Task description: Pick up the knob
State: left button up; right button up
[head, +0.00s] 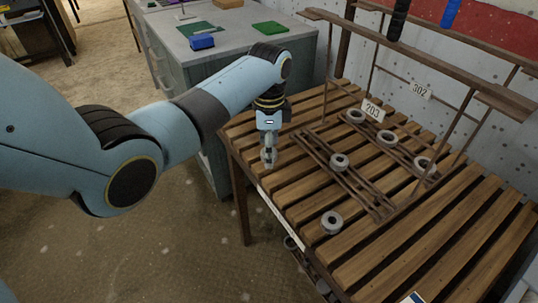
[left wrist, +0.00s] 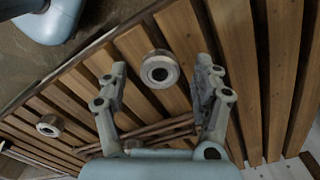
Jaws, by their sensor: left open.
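Several round grey knobs with dark centres are on the slatted wooden table. In the head view one knob (head: 332,222) lies near the front and another (head: 339,161) is at the low rails. Three more stand further back, such as the middle one (head: 387,138). My left gripper (head: 269,157) points down over the table's left front edge, apart from the knobs. In the left wrist view my left gripper (left wrist: 160,66) is open and empty. One knob (left wrist: 160,70) appears between its fingers, on the slats beyond them. A second knob (left wrist: 48,126) is at the left. My right gripper is out of view.
Low brown rails (head: 340,170) cross the slatted table (head: 410,255). A raised wooden rack bar (head: 430,60) with thin uprights stands over the back, near tags 203 (head: 373,110) and 302 (head: 420,90). A grey cabinet (head: 215,65) holds a blue box (head: 201,42).

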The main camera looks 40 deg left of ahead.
pick_arm(q)
jog(key=shift+f, duration=0.2)
jog(key=c, duration=1.3)
jog(key=shift+r, duration=0.1)
